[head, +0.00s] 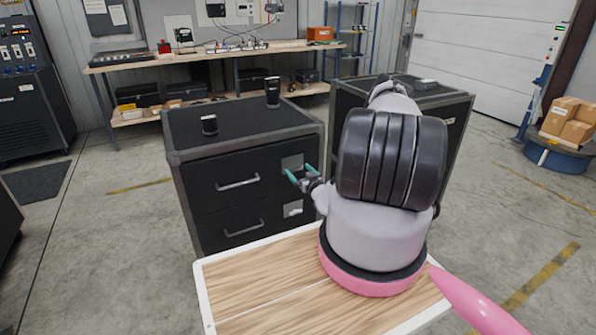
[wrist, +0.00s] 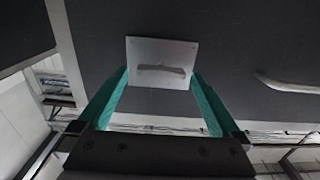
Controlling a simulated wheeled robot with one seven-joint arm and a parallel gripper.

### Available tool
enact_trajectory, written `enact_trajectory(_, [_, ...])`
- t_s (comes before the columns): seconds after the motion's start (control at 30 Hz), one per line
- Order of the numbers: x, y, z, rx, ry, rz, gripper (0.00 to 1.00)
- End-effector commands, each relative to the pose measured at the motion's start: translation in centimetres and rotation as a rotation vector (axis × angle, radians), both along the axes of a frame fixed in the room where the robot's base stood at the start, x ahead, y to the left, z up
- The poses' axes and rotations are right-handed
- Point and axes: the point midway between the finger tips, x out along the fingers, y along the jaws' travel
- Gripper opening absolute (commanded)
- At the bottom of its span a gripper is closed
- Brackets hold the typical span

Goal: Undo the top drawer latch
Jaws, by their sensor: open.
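The black two-drawer cabinet (head: 215,157) stands in front of me. Its top drawer has a grey bar handle (head: 238,182) on the left and a pale latch plate (head: 292,161) on the right. My gripper (head: 301,175) is open in front of this plate, and its teal fingers partly cover the plate's lower part. In the wrist view, the latch plate (wrist: 162,50) shows between the fingertips, with a small grey latch lever (wrist: 162,71) lying roughly level across it. The fingers sit on either side of the lever; whether they touch anything is unclear.
The lower drawer has its own handle (head: 244,228) and latch plate (head: 293,209). Two small dark objects (head: 209,125) (head: 272,92) stand on the cabinet top. A second cabinet (head: 455,118) stands at right, partly behind my arm. A wood-topped surface (head: 255,290) lies in front.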

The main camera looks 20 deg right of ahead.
Motion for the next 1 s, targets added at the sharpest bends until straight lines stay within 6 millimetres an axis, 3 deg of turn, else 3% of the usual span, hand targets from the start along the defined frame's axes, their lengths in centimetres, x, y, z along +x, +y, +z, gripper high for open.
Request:
enact_trajectory(0.4, [1.05, 0.06, 0.01, 0.0, 0.0, 0.0, 1.0])
enact_trajectory(0.47, [1.05, 0.06, 0.01, 0.0, 0.0, 0.0, 0.81])
enact_trajectory(0.6, [1.04, 0.05, 0.01, 0.0, 0.0, 0.0, 0.27])
enact_trajectory(0.63, [1.03, 0.05, 0.01, 0.0, 0.0, 0.0, 0.19])
enact_trajectory(1.0, [1.01, 0.06, 0.01, -0.067, -0.002, 0.0, 0.19])
